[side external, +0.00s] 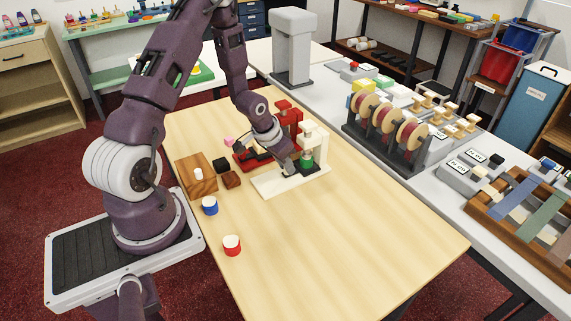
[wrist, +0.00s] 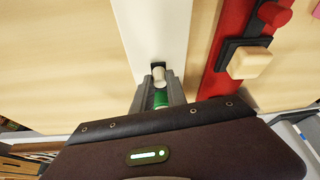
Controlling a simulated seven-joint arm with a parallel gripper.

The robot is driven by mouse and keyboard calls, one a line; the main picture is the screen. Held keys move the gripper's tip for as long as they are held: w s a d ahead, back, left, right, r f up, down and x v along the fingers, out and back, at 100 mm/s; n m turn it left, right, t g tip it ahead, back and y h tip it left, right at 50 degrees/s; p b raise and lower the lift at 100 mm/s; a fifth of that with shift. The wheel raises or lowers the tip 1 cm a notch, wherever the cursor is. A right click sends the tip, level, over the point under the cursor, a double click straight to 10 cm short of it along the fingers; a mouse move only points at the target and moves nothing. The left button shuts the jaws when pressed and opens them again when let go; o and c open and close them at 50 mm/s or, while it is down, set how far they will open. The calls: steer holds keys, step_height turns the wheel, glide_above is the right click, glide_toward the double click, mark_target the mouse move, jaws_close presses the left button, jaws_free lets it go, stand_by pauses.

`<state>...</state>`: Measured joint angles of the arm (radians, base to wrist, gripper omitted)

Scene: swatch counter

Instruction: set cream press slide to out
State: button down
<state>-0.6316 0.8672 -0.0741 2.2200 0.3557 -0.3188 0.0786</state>
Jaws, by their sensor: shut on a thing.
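The cream press (side external: 313,137) stands upright on its long cream base (side external: 278,185) on the wooden table. The base also runs up the wrist view as a pale strip (wrist: 155,25). My gripper (side external: 292,166) is down at the base, close to the press column. In the wrist view my gripper (wrist: 159,82) is shut, with a pale round knob (wrist: 161,75) between its fingers, apparently the slide's. A green piece (wrist: 160,99) shows just behind the knob; a green piece (side external: 306,163) also shows under the press head. The slide itself is mostly hidden by my fingers.
A red press (side external: 288,116) stands close behind the cream one; its base (wrist: 235,50) runs alongside in the wrist view. The table's right front is clear.

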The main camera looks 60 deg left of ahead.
stand_by(0.7)
steer(key=s, duration=0.8)
steer(key=shift+s, duration=0.3)
steer(key=c, duration=1.5)
jaws_free()
steer(key=shift+o, duration=0.9)
steer(key=v, duration=0.7)
